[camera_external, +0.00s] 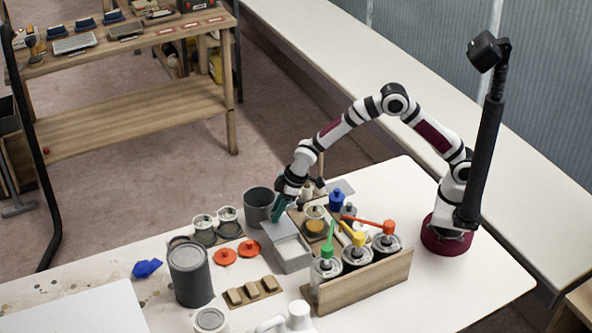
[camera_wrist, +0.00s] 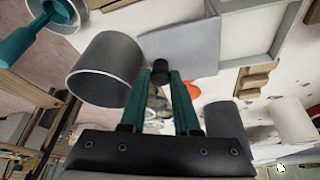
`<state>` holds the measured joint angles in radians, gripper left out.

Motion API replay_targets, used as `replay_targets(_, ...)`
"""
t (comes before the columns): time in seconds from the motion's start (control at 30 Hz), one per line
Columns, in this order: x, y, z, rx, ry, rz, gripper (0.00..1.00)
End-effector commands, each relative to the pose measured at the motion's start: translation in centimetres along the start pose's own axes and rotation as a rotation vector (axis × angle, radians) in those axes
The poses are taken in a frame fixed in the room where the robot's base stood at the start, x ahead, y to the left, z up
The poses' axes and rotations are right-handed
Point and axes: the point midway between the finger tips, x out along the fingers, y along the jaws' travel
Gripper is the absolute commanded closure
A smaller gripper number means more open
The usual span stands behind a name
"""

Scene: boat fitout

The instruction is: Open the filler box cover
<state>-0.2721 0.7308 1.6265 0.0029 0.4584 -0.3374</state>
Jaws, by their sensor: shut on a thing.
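The filler box (camera_external: 291,254) is a pale grey box on the white table, with its light inside showing from above. Its flat grey cover (camera_external: 279,230) extends from the box's far side, clear of the opening. In the wrist view the cover (camera_wrist: 185,43) lies beside the open box (camera_wrist: 279,42). My gripper (camera_external: 277,213) has teal fingers pointing down at the cover's far edge.
A grey cup (camera_external: 258,206) stands close left of my gripper; it also shows in the wrist view (camera_wrist: 105,70). A wooden rack (camera_external: 365,281) with capped cans is right of the box. Orange lids (camera_external: 225,256), a large grey can (camera_external: 190,275) and wooden blocks (camera_external: 252,291) lie left and in front.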

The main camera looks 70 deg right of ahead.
Motion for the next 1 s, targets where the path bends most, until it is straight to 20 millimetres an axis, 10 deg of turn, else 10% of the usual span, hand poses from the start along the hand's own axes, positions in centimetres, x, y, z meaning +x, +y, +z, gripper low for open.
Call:
replay_targets(0.1,0.0,0.0,0.1,0.0,-0.002,0.0,1.0)
replay_targets(0.13,0.0,0.0,0.1,0.0,-0.002,0.0,0.68)
replay_targets(0.3,0.0,-0.1,0.1,0.0,-0.002,0.0,0.4)
replay_targets(0.67,-0.8,-0.1,-0.1,0.0,0.001,0.0,0.4)
replay_targets(1.0,-10.5,-0.1,-0.1,0.0,0.005,0.0,0.4)
